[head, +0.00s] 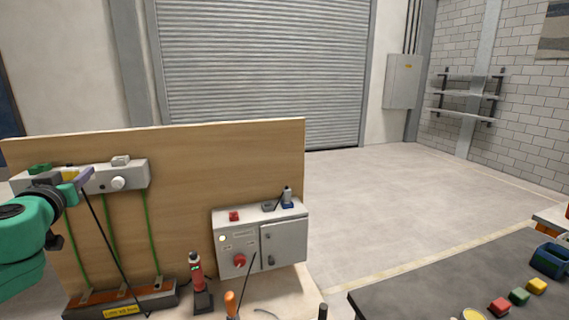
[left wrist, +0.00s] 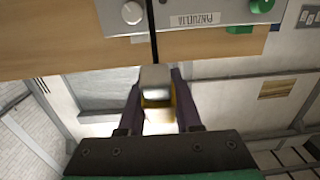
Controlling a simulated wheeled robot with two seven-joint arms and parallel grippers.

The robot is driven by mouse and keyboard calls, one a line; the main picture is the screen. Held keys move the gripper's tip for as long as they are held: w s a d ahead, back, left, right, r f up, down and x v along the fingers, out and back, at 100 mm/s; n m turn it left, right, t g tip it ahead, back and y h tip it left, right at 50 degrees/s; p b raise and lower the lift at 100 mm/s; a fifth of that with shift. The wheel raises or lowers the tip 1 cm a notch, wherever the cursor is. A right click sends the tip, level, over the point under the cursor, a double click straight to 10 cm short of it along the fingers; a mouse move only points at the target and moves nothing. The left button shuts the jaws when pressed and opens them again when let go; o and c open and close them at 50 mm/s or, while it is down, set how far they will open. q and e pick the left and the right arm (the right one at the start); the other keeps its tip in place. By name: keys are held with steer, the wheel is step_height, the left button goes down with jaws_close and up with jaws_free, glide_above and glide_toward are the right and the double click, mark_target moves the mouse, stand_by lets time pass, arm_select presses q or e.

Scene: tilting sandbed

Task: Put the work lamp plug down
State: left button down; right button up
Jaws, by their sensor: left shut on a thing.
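My left gripper (head: 78,177) is in front of the left grey socket box (head: 135,176) on the wooden board. It is shut on a yellow plug (head: 69,174) with a grey end, which I take to be the work lamp plug. The left wrist view shows the plug (left wrist: 155,95) between the two dark fingers (left wrist: 157,105), with a black cord (left wrist: 153,35) leading away from it. In the head view the cord (head: 105,233) runs down to the base strip. I cannot tell whether the plug touches the box. My right gripper is not in view.
A red-and-black tool (head: 197,280) stands in front. A dark table (head: 430,285) with coloured blocks is at right.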

arm_select(q)
steer(key=s+d+f+b, duration=0.2)
steer(key=f, duration=0.9)
steer(key=s+d+f+b, duration=0.2)
steer(key=d+f, duration=0.1)
steer(key=f, duration=0.8)
steer(key=s+d+f+b, duration=0.2)
steer(key=f, duration=0.9)
steer(key=s+d+f+m+h+b, duration=0.2)
steer(key=s+d+f+h, duration=0.1)
steer(key=s+d+f, duration=0.4)
steer(key=s+d+f+m+t+h+b, duration=0.1)
steer(key=s+d+f, duration=0.6)
steer(key=d, duration=0.7)
steer(key=shift+s+d+f+m+h+b, duration=0.25)
steer(key=shift+s+f+m+h+b, duration=0.25)
steer(key=shift+h+b, duration=0.4)
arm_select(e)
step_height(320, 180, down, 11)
arm_select(q)
steer(key=shift+r, duration=0.15)
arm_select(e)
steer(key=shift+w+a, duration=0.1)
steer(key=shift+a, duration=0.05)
